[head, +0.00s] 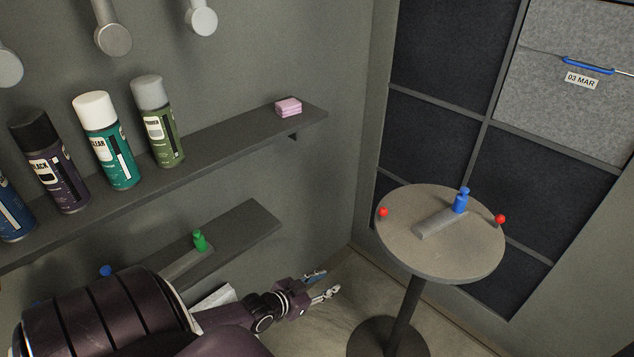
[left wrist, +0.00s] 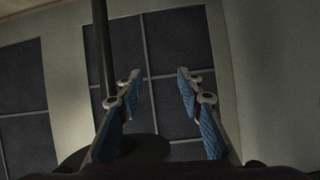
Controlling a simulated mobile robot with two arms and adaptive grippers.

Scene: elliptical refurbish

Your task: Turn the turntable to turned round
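The round turntable (head: 400,247) stands on a dark post at the right in the head view. On its top lie a grey bar (head: 447,221) with a blue peg-like piece (head: 461,201) at its far end, and red knobs at the left rim (head: 384,212) and right rim (head: 500,219). My left gripper (head: 327,286) is low and to the left of the turntable, apart from it. In the left wrist view its two blue-padded fingers (left wrist: 158,82) are spread with nothing between them. The post (left wrist: 102,50) shows at the left there. My right gripper is not in view.
A wall shelf (head: 235,130) holds several spray cans and a pink block (head: 288,107). A lower shelf (head: 240,235) carries a green piece (head: 200,241). Dark wall panels (head: 440,130) stand behind the turntable. Open space lies between my left gripper and the post.

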